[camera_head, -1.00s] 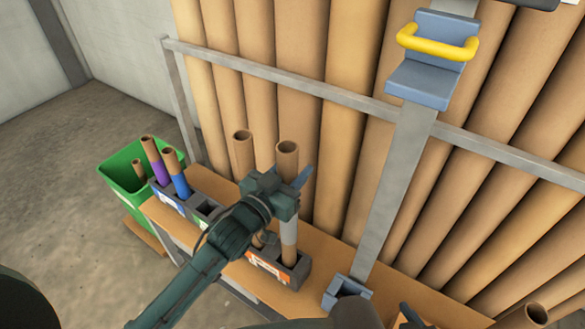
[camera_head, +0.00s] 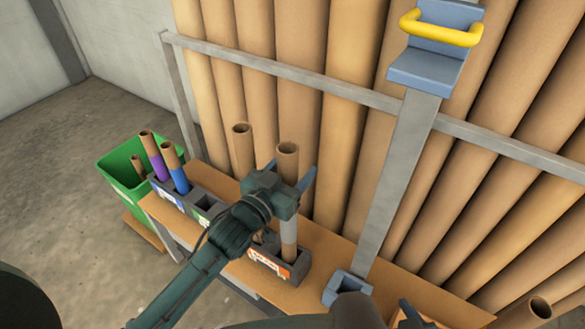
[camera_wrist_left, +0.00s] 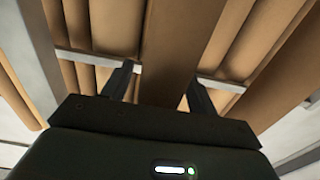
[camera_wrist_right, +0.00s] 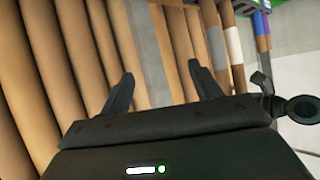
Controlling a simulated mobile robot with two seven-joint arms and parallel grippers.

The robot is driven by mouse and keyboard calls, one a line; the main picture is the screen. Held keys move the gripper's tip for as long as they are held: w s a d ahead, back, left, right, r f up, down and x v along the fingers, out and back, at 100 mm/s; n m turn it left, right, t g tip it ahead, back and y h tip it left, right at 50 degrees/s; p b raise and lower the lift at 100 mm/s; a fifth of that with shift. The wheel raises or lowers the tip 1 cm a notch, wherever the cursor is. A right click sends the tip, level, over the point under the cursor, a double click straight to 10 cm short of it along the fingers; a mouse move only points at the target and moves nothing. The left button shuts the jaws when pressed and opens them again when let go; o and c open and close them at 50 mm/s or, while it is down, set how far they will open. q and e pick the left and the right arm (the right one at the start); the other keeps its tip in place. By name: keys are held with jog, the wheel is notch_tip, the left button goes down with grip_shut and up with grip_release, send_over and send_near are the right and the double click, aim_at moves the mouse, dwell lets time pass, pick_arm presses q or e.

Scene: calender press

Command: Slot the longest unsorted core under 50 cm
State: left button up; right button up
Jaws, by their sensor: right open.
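My left gripper (camera_head: 288,182) is at a tall brown core (camera_head: 287,150) with a grey band. This core stands in the orange-labelled holder (camera_head: 298,268). The left wrist view shows a brown core (camera_wrist_left: 172,50) between the two fingers; contact cannot be made out. Another plain core (camera_head: 242,150) stands upright just left of it, its base hidden by my arm. A purple-banded core (camera_head: 153,158) and a blue-banded core (camera_head: 176,170) stand in the holders at left. My right gripper (camera_wrist_right: 160,82) is open, with nothing held between its fingers.
A green bin (camera_head: 118,172) at left has a short core inside. The wooden bench (camera_head: 325,245) carries the holders and a blue measuring stand (camera_head: 410,140) with a yellow handle (camera_head: 440,28). Tall tubes lean behind a grey rail (camera_head: 275,65).

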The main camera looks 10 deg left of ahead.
pick_arm(q)
jog(key=shift+o, duration=0.2)
jog(key=v, duration=1.3)
jog(key=shift+s+a, duration=0.1)
